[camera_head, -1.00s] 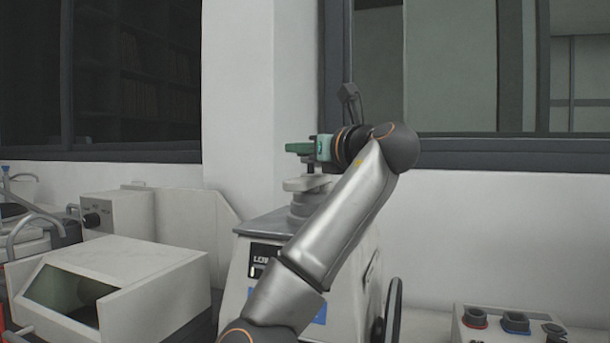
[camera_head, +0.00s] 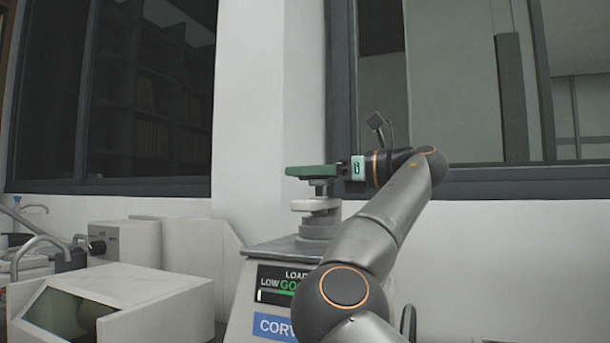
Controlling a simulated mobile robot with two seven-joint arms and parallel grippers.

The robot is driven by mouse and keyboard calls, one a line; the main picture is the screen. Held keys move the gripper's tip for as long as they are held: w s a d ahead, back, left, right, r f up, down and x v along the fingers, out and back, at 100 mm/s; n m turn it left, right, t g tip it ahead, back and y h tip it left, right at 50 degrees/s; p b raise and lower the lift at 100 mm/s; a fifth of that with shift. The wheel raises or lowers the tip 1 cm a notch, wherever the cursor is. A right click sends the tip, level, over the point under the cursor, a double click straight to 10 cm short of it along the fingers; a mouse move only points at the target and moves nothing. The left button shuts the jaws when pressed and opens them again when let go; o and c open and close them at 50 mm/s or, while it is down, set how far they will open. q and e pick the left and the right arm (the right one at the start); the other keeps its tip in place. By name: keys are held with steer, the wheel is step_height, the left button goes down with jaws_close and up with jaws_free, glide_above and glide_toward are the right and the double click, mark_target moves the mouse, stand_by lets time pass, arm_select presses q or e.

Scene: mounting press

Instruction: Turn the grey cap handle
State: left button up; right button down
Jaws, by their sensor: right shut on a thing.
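The press (camera_head: 240,315) stands at the centre, with a grey cap (camera_head: 320,226) on its top. A pale grey bar (camera_head: 312,205) crosses the cap. Above it, a green bar-shaped handle (camera_head: 308,171) sits on a short grey post (camera_head: 321,189). My right gripper (camera_head: 341,169) comes in from the right at the green handle's height and is shut on its right end. The fingertips are small and partly hidden. My right arm covers the right part of the press. My left gripper is not in view.
The press front shows a LOAD gauge (camera_head: 278,284) marked LOW and GO, and a blue label (camera_head: 272,327). A beige hooded box (camera_head: 130,287) and other bench equipment (camera_head: 130,240) stand left. A wall and windows lie behind.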

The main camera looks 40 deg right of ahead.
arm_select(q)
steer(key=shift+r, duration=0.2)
arm_select(e)
steer(key=shift+a+n+g+y, duration=0.1)
steer(key=shift+n+g+y, duration=0.2)
steer(key=shift+y, duration=0.1)
steer(key=c, duration=0.9)
jaws_free()
steer(key=shift+s, duration=0.1)
